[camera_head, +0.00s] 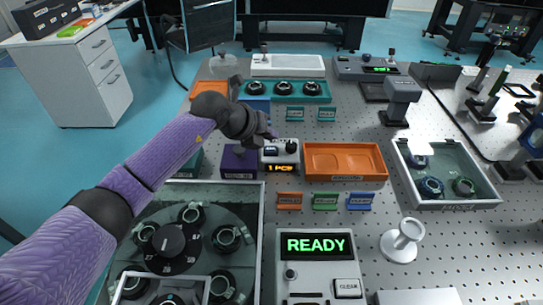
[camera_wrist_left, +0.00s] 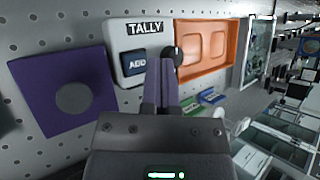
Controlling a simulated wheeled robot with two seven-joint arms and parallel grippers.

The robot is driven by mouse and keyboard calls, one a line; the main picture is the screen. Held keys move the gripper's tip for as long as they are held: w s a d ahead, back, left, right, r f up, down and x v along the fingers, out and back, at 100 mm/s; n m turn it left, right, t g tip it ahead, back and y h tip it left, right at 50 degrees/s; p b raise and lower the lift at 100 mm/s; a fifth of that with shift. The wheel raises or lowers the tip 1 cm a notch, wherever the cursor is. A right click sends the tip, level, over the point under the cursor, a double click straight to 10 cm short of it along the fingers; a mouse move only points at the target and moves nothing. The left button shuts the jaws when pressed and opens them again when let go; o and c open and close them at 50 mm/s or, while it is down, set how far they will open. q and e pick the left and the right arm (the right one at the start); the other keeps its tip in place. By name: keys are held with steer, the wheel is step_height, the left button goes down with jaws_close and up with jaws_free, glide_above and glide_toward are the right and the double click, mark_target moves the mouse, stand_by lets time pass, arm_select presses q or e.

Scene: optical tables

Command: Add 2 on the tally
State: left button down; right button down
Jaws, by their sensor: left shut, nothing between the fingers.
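The tally (camera_head: 267,158) is a small white box with an orange display (camera_head: 281,168) reading 1 PCS. In the left wrist view the tally (camera_wrist_left: 125,42) shows its TALLY label, a dark blue ADD button (camera_wrist_left: 135,63) and a black knob (camera_wrist_left: 168,52). My left gripper (camera_head: 270,134) is shut and empty at the far side of the tally. In the wrist view its fingertips (camera_wrist_left: 162,62) lie over the right part of the box, beside the ADD button and partly in front of the knob; whether they touch cannot be told. My right gripper is out of view.
An orange tray (camera_head: 345,176) is right of the tally, and a purple block (camera_head: 239,160) is left of it. A round carousel with cups (camera_head: 170,240) fills the front left. A box reading READY (camera_head: 316,262) stands in front. A glass-topped tray (camera_head: 459,204) is at right.

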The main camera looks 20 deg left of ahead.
arm_select(q)
steer(key=shift+f, duration=0.6)
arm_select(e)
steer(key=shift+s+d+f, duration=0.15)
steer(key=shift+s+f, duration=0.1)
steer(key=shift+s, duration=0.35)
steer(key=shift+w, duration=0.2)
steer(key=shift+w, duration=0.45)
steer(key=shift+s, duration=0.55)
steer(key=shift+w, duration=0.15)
